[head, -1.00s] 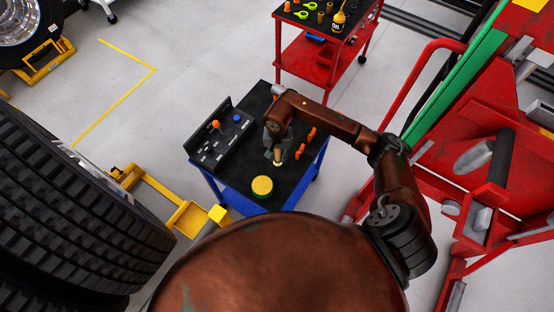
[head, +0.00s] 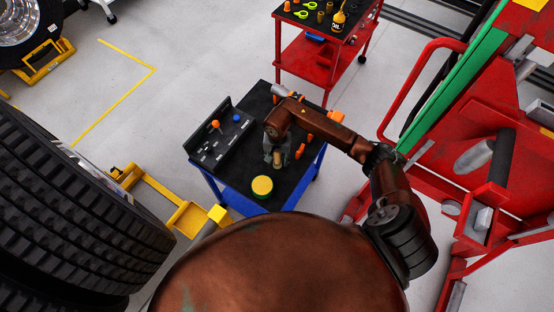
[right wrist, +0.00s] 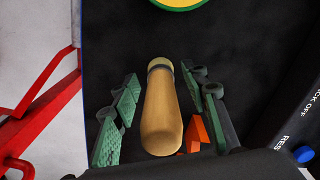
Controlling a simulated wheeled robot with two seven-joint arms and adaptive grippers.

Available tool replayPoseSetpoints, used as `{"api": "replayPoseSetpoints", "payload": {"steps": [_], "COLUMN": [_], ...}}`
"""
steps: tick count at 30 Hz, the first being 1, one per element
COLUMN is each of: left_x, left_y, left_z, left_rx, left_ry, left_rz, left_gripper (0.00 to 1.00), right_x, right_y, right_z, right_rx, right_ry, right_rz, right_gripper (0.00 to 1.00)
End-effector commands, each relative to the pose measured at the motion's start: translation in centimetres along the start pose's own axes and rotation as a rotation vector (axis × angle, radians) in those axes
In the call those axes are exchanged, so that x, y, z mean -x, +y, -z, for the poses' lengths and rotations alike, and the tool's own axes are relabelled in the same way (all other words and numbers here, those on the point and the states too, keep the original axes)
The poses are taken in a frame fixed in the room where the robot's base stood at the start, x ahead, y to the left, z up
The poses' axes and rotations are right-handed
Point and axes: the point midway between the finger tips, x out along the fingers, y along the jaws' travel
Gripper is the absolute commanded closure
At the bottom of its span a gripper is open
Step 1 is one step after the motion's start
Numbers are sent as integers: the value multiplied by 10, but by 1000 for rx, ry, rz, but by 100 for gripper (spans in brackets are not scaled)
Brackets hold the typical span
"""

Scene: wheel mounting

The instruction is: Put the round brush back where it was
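The round brush (right wrist: 160,110) shows in the right wrist view as a wooden handle with a dark band at its narrow far end. Its bristles cannot be made out. In the head view its handle (head: 277,158) stands out small against the dark top of the blue cart (head: 225,177). My right gripper (right wrist: 160,92) is open, with one green-padded finger on each side of the handle and gaps between pads and wood. In the head view this gripper (head: 277,154) is over the cart's middle. My left gripper is not in view.
A yellow-and-green round tin (head: 262,186) stands near the cart's front edge. A dark panel (head: 222,138) with an orange knob and blue button lies along the left side. Orange pieces (head: 300,151) sit right of the gripper. A red tool cart (head: 305,60) stands behind.

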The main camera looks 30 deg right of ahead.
Motion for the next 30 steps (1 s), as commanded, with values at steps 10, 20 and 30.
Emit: {"api": "replayPoseSetpoints", "payload": {"steps": [10,20,30], "left_x": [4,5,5], "left_y": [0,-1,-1], "left_z": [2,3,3], "left_rx": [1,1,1], "left_ry": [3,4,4], "left_rz": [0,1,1], "left_gripper": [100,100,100], "right_x": [7,70,118], "right_y": [-1,0,0], "right_z": [0,2,1], "right_rx": [0,1,0], "right_ry": [1,6,2], "right_rz": [2,1,0], "right_gripper": [59,59,59]}}
